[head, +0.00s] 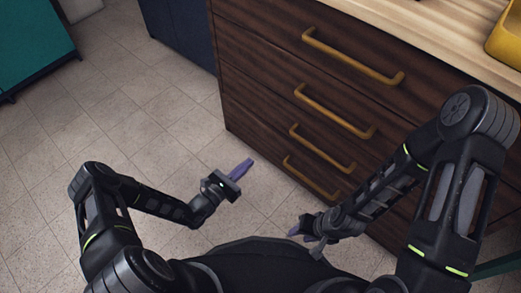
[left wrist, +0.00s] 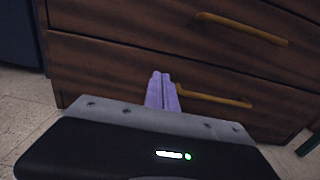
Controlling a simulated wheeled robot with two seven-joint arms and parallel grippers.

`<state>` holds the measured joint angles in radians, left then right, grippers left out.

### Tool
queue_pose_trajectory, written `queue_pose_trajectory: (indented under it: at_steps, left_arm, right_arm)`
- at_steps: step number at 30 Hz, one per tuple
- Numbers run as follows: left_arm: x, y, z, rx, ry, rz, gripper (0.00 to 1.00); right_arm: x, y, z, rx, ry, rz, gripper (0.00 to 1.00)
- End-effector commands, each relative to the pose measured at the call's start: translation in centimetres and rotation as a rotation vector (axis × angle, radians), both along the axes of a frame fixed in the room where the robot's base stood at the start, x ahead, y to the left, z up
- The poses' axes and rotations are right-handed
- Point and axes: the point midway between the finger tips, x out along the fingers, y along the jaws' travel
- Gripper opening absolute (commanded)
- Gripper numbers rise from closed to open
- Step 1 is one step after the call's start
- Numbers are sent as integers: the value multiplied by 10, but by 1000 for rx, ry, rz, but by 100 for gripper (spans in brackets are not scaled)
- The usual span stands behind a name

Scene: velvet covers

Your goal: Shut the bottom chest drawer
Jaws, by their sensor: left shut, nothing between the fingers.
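The dark wood chest has several drawers with long yellow handles. The bottom drawer (head: 262,143) looks flush with the fronts above it in the head view. Its front also shows in the left wrist view (left wrist: 110,66), with its handle (left wrist: 215,97) to the right of my fingers. My left gripper (head: 242,168) is shut and empty, its purple fingers pointing toward the lower left part of the chest. In the left wrist view the fingertips (left wrist: 161,76) overlap the bottom front; contact cannot be told. My right gripper (head: 306,240) is open and empty, low near the chest's bottom handle (head: 313,180).
A light wood countertop (head: 420,25) tops the chest, with a yellow container (head: 507,38) at its right. A dark blue cabinet (head: 183,30) stands left of the chest and a teal cabinet (head: 35,40) further left. The tiled floor (head: 110,120) is clear on the left.

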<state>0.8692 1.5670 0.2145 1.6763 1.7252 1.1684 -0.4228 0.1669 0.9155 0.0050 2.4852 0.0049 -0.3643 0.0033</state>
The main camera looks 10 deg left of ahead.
Motion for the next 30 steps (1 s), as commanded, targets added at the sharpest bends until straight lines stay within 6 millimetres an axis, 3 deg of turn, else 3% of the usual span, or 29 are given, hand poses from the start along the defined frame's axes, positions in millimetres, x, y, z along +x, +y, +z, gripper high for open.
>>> queue_pose_trajectory:
  at_steps: [8, 21, 30]
  left_arm:
    - [26, -20, -2, -1, 0, -2, 0]
    - [94, -69, -3, -1, -1, -2, 0]
    - [111, -81, 0, -2, 1, 0, 0]
  right_arm:
    - [2, 0, -12, -1, -4, -3, 36]
    - [7, 1, -45, -4, -19, -9, 36]
    - [9, 1, -52, -5, -23, -12, 36]
